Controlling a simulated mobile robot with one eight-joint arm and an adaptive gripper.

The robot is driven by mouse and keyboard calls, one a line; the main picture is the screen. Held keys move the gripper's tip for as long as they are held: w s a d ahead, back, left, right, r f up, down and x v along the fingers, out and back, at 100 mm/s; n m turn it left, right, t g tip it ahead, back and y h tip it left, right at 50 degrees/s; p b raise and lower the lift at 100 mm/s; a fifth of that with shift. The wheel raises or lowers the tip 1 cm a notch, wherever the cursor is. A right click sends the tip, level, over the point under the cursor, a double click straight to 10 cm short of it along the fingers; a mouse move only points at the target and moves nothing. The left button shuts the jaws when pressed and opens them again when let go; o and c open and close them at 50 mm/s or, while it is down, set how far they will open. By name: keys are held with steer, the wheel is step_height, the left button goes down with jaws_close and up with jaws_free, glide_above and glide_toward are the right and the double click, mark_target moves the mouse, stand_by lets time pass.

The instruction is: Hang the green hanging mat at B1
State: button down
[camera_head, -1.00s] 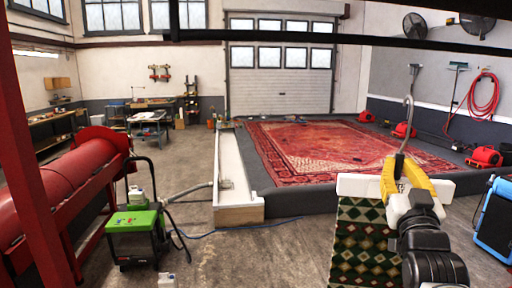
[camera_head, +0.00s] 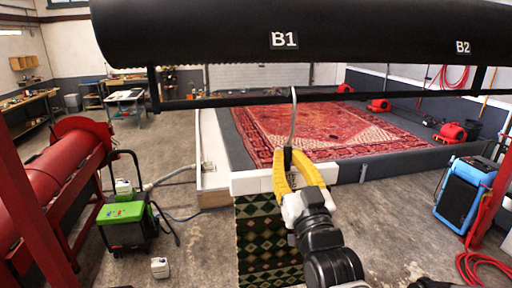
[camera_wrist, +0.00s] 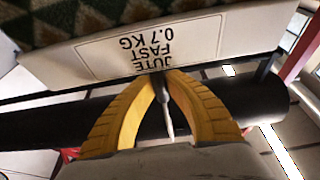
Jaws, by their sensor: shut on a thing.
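The green patterned mat (camera_head: 268,238) hangs down from a pale bar (camera_head: 250,182). My gripper (camera_head: 286,160), with yellow fingers, is shut on the bar, beside a pale hook that rises from it. In the wrist view the bar (camera_wrist: 235,42) carries a label reading "JUTE FAST 0.7 KG", and the yellow fingers (camera_wrist: 170,85) close at its edge. The B1 label (camera_head: 284,40) is on a thick black roller (camera_head: 370,30) across the top of the head view. The hook tip shows below the roller, near a thin black rail (camera_head: 220,102); contact cannot be told.
A B2 label (camera_head: 463,47) is farther right on the roller. A red patterned rug (camera_head: 300,132) lies in the washpit behind. A red cylinder machine (camera_head: 50,175) and green-topped unit (camera_head: 125,215) stand left, a blue machine (camera_head: 463,195) right. Red posts flank the view.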

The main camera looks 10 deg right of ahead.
steer(key=shift+w+a+r, duration=0.1)
steer(key=shift+a+r, duration=0.05)
steer(key=shift+a, duration=0.05)
steer(key=w+b, duration=0.2)
steer(key=w, duration=0.5)
steer(key=shift+w+b, duration=0.3)
steer(key=shift+w, duration=0.2)
steer(key=shift+w+b, duration=0.95)
steer(key=shift+w, duration=1.9)
